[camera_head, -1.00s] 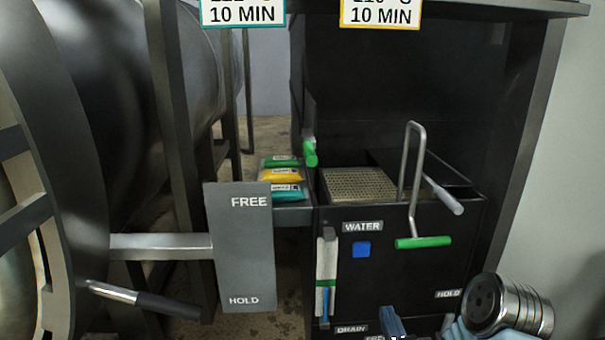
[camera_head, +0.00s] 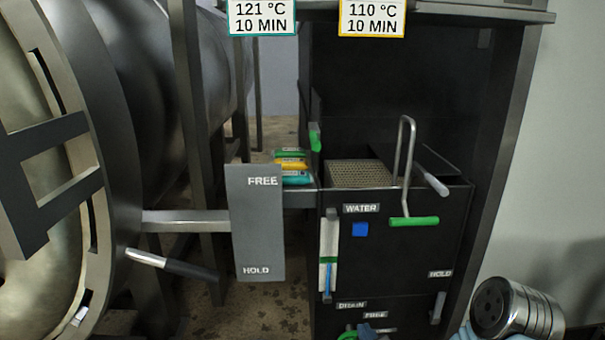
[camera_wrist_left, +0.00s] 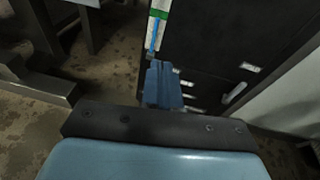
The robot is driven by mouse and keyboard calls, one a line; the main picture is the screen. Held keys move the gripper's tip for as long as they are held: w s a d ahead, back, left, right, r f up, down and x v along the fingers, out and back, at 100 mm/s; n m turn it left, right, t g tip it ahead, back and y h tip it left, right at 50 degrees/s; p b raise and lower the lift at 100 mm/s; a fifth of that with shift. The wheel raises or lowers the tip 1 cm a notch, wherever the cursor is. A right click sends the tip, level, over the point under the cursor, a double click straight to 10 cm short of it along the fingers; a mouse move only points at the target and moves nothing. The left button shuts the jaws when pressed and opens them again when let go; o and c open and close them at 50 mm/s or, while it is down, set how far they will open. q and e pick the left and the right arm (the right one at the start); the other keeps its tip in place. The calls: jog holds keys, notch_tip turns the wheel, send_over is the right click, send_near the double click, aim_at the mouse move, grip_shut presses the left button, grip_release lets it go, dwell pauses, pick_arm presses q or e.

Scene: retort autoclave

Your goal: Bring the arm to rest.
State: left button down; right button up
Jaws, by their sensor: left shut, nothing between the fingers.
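The right gripper is not in view.
A grey FREE/HOLD plate (camera_head: 256,225) and a dark-gripped lever (camera_head: 170,264) stand left of the cabinet. Coloured pouches (camera_head: 291,166) lie on a shelf. A green part (camera_head: 348,333) shows below DRAIN. The floor between vessel and cabinet is clear.

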pick_arm(q)
jog(key=a+f+n+g+y, duration=0.2)
jog(key=a+f+n+g, duration=0.3)
jog(key=a+f, duration=0.45)
jog(key=s+a+f+n+g+h+p, duration=0.2)
jog(key=s+a+f+n+g+h, duration=0.2)
jog(key=f+n, duration=0.5)
jog(key=s+a+f+n+g+h+p, duration=0.3)
jog(key=s+a+f+n, duration=0.6)
jog(key=n, duration=1.2)
jog(key=a+g+h, duration=0.1)
jog(key=g, duration=0.1)
jog(key=shift+s+a+f+n+g, duration=0.2)
jog(key=shift+a+f+n+g, duration=0.1)
jog(key=shift+f+n, duration=0.1)
